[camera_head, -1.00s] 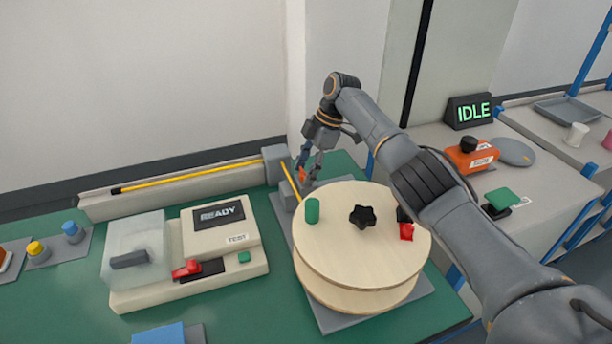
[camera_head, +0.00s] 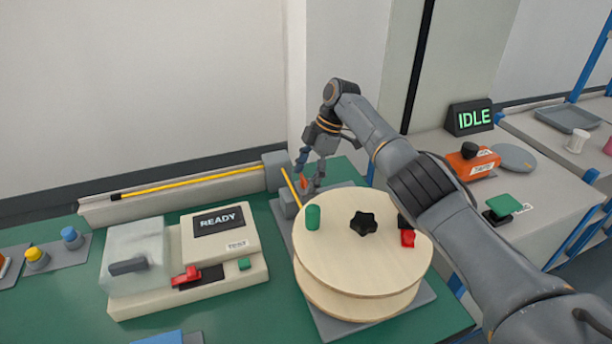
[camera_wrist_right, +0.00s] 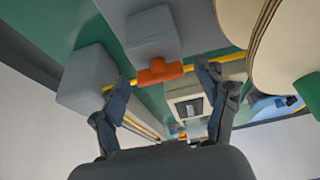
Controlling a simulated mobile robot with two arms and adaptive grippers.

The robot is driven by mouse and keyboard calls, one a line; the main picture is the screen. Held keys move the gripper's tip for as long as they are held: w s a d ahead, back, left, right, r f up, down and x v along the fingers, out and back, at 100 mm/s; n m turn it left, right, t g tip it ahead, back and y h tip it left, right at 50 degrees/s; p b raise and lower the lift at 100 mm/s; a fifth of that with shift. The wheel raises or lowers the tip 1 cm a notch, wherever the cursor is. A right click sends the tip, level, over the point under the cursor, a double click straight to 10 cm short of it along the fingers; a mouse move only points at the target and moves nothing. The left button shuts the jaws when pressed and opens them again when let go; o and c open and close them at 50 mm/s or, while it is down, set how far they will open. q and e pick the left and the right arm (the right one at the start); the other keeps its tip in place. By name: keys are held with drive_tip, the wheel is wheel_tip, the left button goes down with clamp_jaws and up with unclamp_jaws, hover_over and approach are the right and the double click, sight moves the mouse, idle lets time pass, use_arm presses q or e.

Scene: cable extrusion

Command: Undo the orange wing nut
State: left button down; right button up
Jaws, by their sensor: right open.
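The orange wing nut (camera_head: 304,183) sits on a grey block (camera_head: 288,203) beside the yellow cable, behind the wooden reel. In the right wrist view the wing nut (camera_wrist_right: 159,71) lies between my finger tips, with the yellow cable (camera_wrist_right: 234,57) running past it. My right gripper (camera_head: 309,172) is open around the wing nut and points down at it; in the right wrist view the fingers (camera_wrist_right: 160,85) stand apart on either side with gaps. I cannot tell whether either finger touches it. My left gripper is not in view.
The wooden reel (camera_head: 345,262) with a black star knob (camera_head: 363,222) and a green peg (camera_head: 313,217) stands close in front of the gripper. A tester (camera_head: 222,238) reading READY is at the left. An IDLE display (camera_head: 470,118) stands on the right bench.

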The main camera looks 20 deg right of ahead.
drive_tip(key=v, duration=1.2)
